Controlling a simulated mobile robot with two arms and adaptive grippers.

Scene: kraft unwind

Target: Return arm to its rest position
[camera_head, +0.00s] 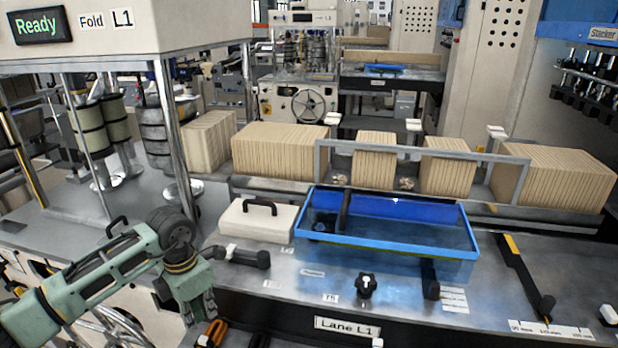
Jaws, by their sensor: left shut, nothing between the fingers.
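My left arm (95,272), green with dark joints, comes in from the left edge and bends down at the wrist in front of the machine's steel counter. My left gripper (200,312) points down near the counter's front edge, left of the Lane L1 label. It is shut with nothing held. An orange and black piece (213,333) shows beside its tip; I cannot tell whether it touches it. My right gripper is not in view.
A blue tray (385,240) with clear sides and a white block with a black handle (258,221) sit on the counter. Black levers (243,256) and a knob (366,286) stand up near the front. Stacks of kraft pieces (278,150) line the back.

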